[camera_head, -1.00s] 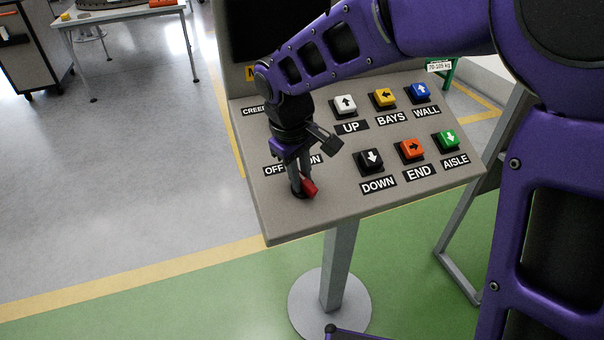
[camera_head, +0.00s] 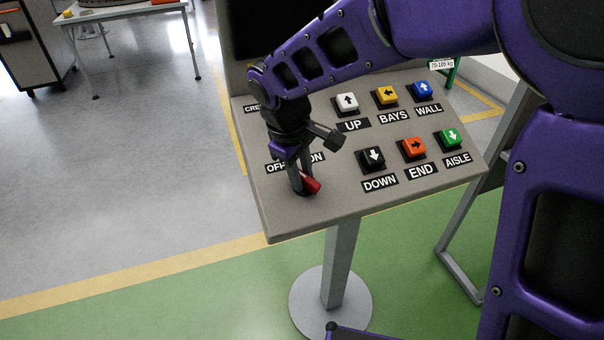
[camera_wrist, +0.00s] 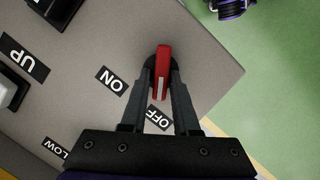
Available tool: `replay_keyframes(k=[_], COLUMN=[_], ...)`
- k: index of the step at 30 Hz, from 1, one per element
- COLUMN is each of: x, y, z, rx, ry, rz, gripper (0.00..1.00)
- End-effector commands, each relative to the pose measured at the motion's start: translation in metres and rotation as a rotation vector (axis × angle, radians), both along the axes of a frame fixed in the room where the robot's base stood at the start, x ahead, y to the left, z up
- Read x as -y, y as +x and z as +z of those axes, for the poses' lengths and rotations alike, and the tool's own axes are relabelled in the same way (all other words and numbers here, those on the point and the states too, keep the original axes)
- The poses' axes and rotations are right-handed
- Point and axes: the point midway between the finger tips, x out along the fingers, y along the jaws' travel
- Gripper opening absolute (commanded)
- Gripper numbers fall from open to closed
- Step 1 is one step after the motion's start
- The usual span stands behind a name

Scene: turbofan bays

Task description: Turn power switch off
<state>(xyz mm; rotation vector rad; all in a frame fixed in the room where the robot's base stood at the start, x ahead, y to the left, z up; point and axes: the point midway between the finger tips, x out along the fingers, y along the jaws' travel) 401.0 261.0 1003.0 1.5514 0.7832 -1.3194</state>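The power switch is a red turning handle (camera_wrist: 162,68) on the sloped grey panel, between the OFF label (camera_wrist: 158,118) and the ON label (camera_wrist: 112,80). In the wrist view its white-marked end points down towards the OFF label. My gripper (camera_wrist: 161,72) reaches down over the switch with one finger on each side, and the fingertips appear shut on it. In the head view my gripper (camera_head: 299,188) hides part of the switch, and a red end (camera_head: 312,182) sticks out to its right. The OFF label (camera_head: 275,167) is partly covered by a finger.
The panel (camera_head: 330,205) stands on a single post (camera_head: 341,260). A white table (camera_head: 120,12) is far left; the floor between is clear.

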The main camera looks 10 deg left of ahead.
Motion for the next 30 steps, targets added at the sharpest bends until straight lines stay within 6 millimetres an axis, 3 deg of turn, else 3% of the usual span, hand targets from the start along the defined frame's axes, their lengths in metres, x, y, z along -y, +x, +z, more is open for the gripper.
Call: replay_keyframes(k=[1,3,14,20,30], x=[0.0,0.0,0.0,-0.004,-0.012], y=[0.0,0.0,-0.001,-0.008,-0.027], z=[0.0,0.0,0.005,0.038,0.119], rx=[0.0,-0.001,-0.001,0.002,0.002], ry=[0.0,0.0,0.0,0.003,0.003], rz=[0.0,-0.001,-0.002,-0.002,0.0], gripper=[0.4,0.5,0.5,0.5,0.5])
